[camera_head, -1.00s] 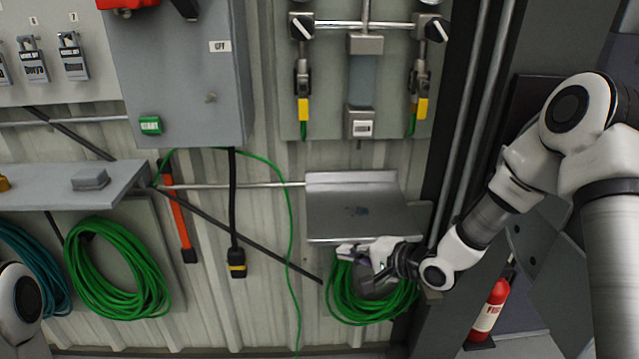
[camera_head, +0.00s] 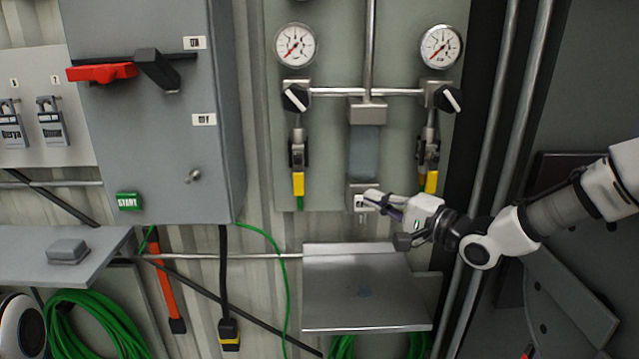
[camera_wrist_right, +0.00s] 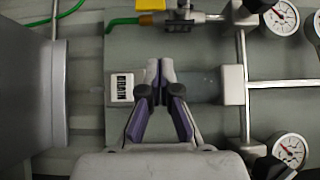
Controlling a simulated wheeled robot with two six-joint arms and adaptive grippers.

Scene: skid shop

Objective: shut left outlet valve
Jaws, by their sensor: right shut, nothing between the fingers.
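The left outlet valve (camera_head: 298,148) is on the grey-green panel, below the left black knob. Its yellow-ended handle (camera_head: 298,184) points straight down, in line with the pipe. In the right wrist view this yellow handle (camera_wrist_right: 151,4) shows at the top edge, partly cut off. My right gripper (camera_head: 372,201) is shut and empty, in front of the panel by the drain label, right of and a little below the valve handle. In the wrist view its fingertips (camera_wrist_right: 160,70) are together, apart from the valve. My left gripper is out of view.
The right outlet valve (camera_head: 428,150) has a similar yellow handle. Between the valves is a filter cylinder (camera_head: 364,150) with a drain label. A metal shelf (camera_head: 365,310) juts out below. The grey electrical box (camera_head: 150,130) stands left. Two vertical pipes run right of the panel.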

